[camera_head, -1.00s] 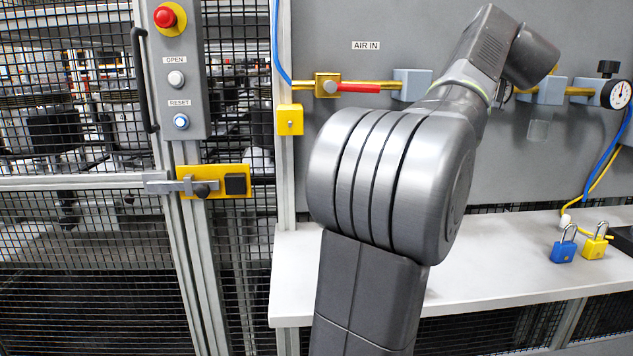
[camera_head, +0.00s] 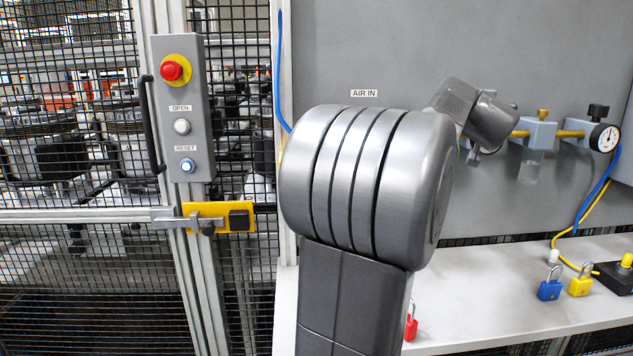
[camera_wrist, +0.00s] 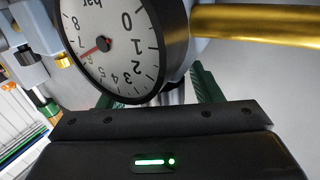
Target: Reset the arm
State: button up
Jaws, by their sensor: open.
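My arm fills the middle of the head view, folded in front of the grey panel (camera_head: 400,60). My gripper (camera_wrist: 165,95) shows in the wrist view with its green-edged fingers apart. A round pressure gauge (camera_wrist: 118,45) hangs close before the fingers, partly hiding them; I see nothing held between them. In the head view my gripper is hidden behind my arm.
A mesh fence gate with a yellow latch (camera_head: 218,217) stands at left, beside a button box (camera_head: 184,100). A white shelf (camera_head: 500,305) carries a blue padlock (camera_head: 549,289), a yellow padlock (camera_head: 580,286) and a red padlock (camera_head: 411,328). Brass pipe (camera_wrist: 260,22) runs near my gripper.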

jog(key=shift+a+r+m+g+h+p, duration=0.25)
jog(key=shift+m+g+h+p, duration=0.35)
jog(key=shift+p, duration=3.65)
jog(key=shift+f+h+p, duration=0.25)
jog(key=shift+h+p, duration=0.15)
jog(key=shift+p, duration=0.75)
jog(key=shift+s+r, duration=0.1)
